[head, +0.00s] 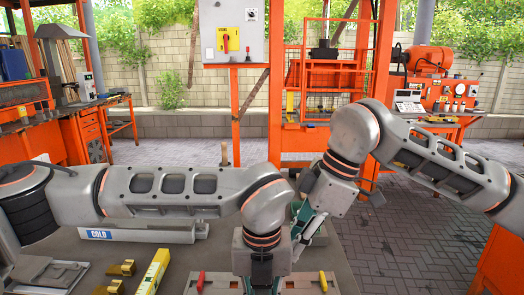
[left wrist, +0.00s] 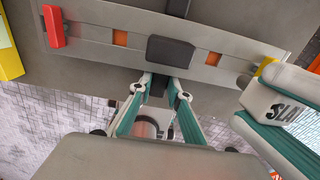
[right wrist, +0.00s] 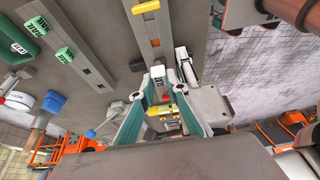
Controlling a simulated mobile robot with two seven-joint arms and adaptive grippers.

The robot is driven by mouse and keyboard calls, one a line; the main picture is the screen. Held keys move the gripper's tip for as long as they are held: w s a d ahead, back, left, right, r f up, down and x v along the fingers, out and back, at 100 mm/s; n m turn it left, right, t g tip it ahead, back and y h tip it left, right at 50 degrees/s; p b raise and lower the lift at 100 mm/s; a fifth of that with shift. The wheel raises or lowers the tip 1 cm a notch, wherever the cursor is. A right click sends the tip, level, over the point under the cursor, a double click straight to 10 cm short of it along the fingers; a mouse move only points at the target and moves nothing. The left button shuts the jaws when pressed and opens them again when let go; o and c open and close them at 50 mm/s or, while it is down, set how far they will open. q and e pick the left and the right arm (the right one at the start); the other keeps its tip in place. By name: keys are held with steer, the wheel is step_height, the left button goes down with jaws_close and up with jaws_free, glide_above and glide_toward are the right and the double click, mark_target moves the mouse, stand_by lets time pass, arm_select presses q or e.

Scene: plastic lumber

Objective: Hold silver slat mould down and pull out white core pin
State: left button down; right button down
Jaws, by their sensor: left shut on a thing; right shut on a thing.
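The silver slat mould (head: 297,281) lies along the table's front, with a red and a yellow handle. In the left wrist view the mould (left wrist: 110,38) shows orange squares and a dark block at its middle. My left gripper (head: 262,286) is over this middle; in the left wrist view its fingertips (left wrist: 160,82) are shut at the dark block. The white core pin (left wrist: 275,103), its head marked with letters, is by the yellow-handled end. My right gripper (right wrist: 160,85) is shut on the pin (right wrist: 158,72). Whether the pin's shaft is inside the mould is hidden.
A white trough marked COLD (head: 150,234) lies behind my left forearm. A yellow level (head: 153,271) and brass pieces (head: 120,268) lie to the left of the mould. Green blocks (right wrist: 65,55) sit on a grey bar. Open floor (head: 420,240) lies to the right of the table.

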arm_select(q)
steer(key=c, duration=1.8)
jaws_free()
steer(key=shift+s+f, duration=0.1)
steer(key=shift+f, duration=0.05)
